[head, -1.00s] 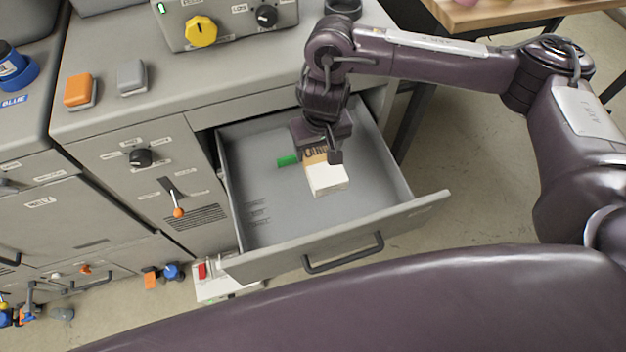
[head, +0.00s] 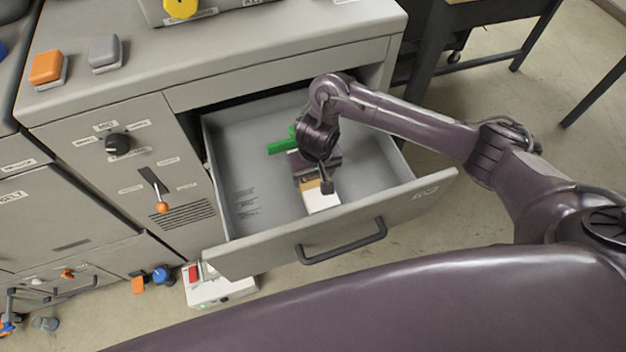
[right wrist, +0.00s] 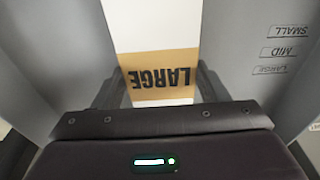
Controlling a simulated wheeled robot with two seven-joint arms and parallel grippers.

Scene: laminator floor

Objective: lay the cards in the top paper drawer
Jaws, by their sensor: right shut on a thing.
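The cards are a white stack with a tan band (right wrist: 160,75) marked LARGE in the right wrist view. In the head view the white cards (head: 320,199) show just below my right gripper (head: 316,184). My right gripper is shut on the cards, with a finger on each side of the band. It holds them down inside the open top drawer (head: 228,196). I cannot tell whether the cards touch the drawer floor. My left gripper is not in view.
Green pieces (head: 280,147) show at the back of the drawer, partly hidden by my wrist. SMALL, MID and LARGE marks (right wrist: 275,52) are on the drawer floor. An orange button (head: 47,67) and a grey button (head: 104,52) sit on the cabinet top.

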